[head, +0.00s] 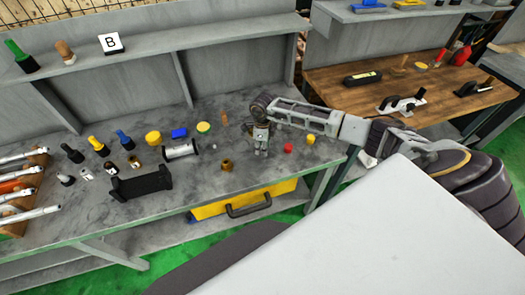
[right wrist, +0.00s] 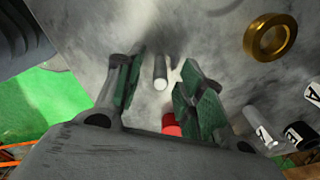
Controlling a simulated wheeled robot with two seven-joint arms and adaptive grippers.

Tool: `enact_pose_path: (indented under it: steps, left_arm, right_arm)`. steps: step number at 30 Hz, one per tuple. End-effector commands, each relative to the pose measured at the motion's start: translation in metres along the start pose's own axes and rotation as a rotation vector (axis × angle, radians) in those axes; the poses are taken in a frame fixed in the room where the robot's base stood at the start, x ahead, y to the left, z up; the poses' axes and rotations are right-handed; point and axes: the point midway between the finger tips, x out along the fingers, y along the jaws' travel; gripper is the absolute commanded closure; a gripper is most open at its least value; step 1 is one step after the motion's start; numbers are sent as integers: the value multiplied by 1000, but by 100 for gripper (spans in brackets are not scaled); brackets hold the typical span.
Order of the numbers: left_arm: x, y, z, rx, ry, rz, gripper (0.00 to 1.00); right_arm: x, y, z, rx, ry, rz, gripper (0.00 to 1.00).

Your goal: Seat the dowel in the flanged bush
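The flanged bush (head: 226,165) is a brass ring-shaped piece on the grey bench in the head view. It also shows as a gold ring at the upper right of the right wrist view (right wrist: 270,37). My right gripper (head: 261,150) points down over the bench, to the right of the bush. In the right wrist view its green-padded fingers (right wrist: 163,80) are apart. A slim grey pin with a pale end, apparently the dowel (right wrist: 160,72), shows between them, nearer the left finger, with a gap to the right one. I cannot tell whether it is touched. My left gripper is out of view.
A red piece (head: 287,148) and a yellow piece (head: 310,139) stand right of my gripper. A black cradle (head: 141,185), a silver cylinder (head: 180,151) and several small parts occupy the left. A yellow drawer (head: 212,207) is under the bench's front edge.

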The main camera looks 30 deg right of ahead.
Motion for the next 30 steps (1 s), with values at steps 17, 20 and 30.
enact_pose_path:
  steps: [17, 20, 30]
  left_arm:
    - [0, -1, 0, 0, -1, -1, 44]
    - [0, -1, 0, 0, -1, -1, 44]
    - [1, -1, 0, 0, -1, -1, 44]
  right_arm:
    - [0, 0, 0, 0, 0, 0, 100]
    - [-1, 0, 0, 0, 0, -1, 100]
    - [-4, -1, 0, 0, -1, -1, 100]
